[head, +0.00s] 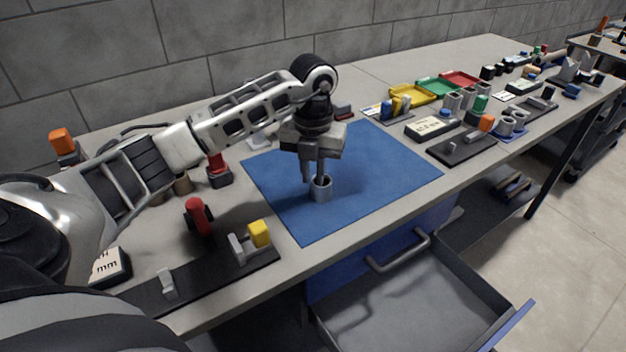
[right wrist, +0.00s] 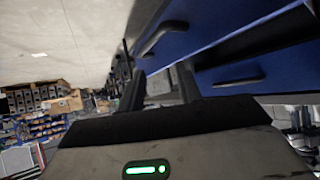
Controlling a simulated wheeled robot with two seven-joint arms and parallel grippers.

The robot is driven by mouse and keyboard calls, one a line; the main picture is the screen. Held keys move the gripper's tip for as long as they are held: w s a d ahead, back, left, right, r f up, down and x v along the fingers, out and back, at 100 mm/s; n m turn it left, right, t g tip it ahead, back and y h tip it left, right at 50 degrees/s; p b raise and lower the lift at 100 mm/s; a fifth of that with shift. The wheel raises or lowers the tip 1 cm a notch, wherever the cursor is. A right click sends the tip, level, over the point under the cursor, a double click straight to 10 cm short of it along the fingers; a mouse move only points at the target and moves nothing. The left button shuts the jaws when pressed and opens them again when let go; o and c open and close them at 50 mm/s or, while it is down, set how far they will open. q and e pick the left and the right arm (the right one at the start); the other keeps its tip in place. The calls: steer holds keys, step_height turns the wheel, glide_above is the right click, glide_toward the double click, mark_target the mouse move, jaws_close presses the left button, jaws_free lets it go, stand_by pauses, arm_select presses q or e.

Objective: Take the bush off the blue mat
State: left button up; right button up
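The bush (head: 321,191) is a short grey metal cylinder with an open top. It stands upright on the blue mat (head: 400,175), left of the mat's middle. My left gripper (head: 313,178) points straight down at it from above. Its two fingers are a little apart, one at the bush's open top and the other at its left side. Whether they press on its wall cannot be told. In the right wrist view my right gripper (right wrist: 160,85) has its dark fingers apart with nothing between them, away from the mat.
A black plate with a yellow block (head: 259,233) lies left of the mat, near a red part (head: 199,215). Yellow, green and red trays (head: 410,95) and several fixtures stand to the right. Below the table edge a drawer (head: 410,305) is pulled open. Much of the mat is bare.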

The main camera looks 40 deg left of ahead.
mark_target(313, 179)
arm_select(q)
steer(key=shift+f, duration=1.55)
jaws_close()
steer(key=shift+r, duration=0.1)
steer(key=shift+r+p, duration=1.15)
steer(key=shift+r, duration=0.15)
steer(key=shift+r+p, duration=0.65)
steer(key=shift+r, duration=0.55)
